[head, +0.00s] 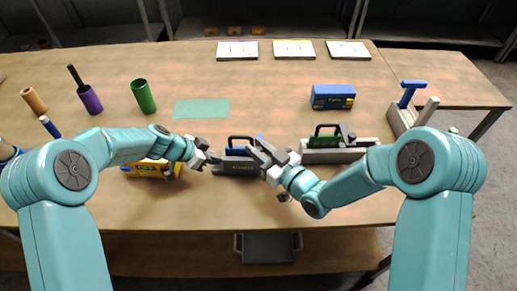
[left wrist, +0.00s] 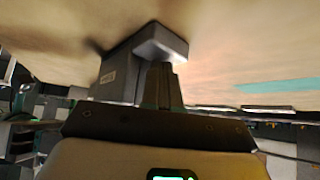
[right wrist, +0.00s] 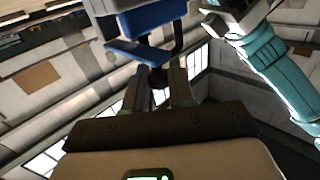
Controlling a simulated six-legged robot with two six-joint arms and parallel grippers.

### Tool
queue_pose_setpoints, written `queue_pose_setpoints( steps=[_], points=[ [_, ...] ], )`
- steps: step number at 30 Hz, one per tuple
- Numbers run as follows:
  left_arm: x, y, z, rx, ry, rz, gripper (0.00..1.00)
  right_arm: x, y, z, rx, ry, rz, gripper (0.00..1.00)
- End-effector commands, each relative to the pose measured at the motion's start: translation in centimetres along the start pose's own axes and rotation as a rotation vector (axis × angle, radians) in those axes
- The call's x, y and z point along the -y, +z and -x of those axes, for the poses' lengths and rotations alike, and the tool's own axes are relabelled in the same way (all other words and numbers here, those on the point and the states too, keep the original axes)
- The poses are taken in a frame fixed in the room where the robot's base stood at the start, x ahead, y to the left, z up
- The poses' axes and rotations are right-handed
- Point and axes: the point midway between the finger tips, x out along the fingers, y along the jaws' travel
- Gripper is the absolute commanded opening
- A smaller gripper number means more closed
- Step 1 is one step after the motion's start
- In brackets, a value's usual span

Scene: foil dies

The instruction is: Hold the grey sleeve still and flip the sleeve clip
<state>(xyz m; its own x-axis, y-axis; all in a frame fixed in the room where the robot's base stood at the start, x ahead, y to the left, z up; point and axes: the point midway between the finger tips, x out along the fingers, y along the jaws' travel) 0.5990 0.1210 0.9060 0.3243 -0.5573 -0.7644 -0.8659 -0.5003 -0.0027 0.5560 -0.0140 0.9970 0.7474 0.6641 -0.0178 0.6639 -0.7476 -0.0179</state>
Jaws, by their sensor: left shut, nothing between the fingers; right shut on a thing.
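The grey sleeve (head: 238,168) is a dark grey block with a pale label, lying near the table's front edge. A dark looped clip (head: 240,138) rises along its top, with a blue part (head: 259,139) beside it. My left gripper (head: 211,157) is shut and empty at the sleeve's left end; the left wrist view shows the sleeve's grey body (left wrist: 118,72) close by the fingertips. Whether they touch is unclear. My right gripper (head: 260,152) is shut on the dark clip at the right end. The right wrist view shows the blue part (right wrist: 150,18) beyond the fingers.
A grey holder (head: 335,156) with a green block stands right of my right gripper. A yellow box (head: 150,168) lies under my left arm. The middle back is clear.

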Motion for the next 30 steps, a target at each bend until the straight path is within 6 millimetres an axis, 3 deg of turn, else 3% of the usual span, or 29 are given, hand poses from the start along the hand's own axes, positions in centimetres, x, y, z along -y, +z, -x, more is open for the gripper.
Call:
queue_pose_setpoints(
  steps=[14, 15, 16, 26, 30],
  points=[
    [-0.4, 0.5, -0.4, 0.007, 0.012, 0.004, 0.0, -0.1, -0.8, -0.3, 0.077, -0.003, -0.077, 0.0],
    [-0.4, 0.5, -0.4, 0.007, 0.012, 0.004, 0.0, -0.1, -0.8, -0.3, 0.077, -0.003, -0.077, 0.34],
    [-0.4, 0.5, -0.4, 0.007, 0.012, 0.004, 0.0, -0.1, -0.8, -0.3, 0.076, -0.003, -0.077, 0.43],
    [-0.4, 0.5, -0.4, 0.007, 0.012, 0.004, 0.0, -0.2, -0.8, 0.0, 0.077, 0.0, -0.077, 0.44],
    [-0.4, 0.5, -0.4, 0.007, 0.012, 0.004, 0.0, -0.3, -0.9, 1.8, 0.078, 0.002, -0.078, 0.44]
  ],
)
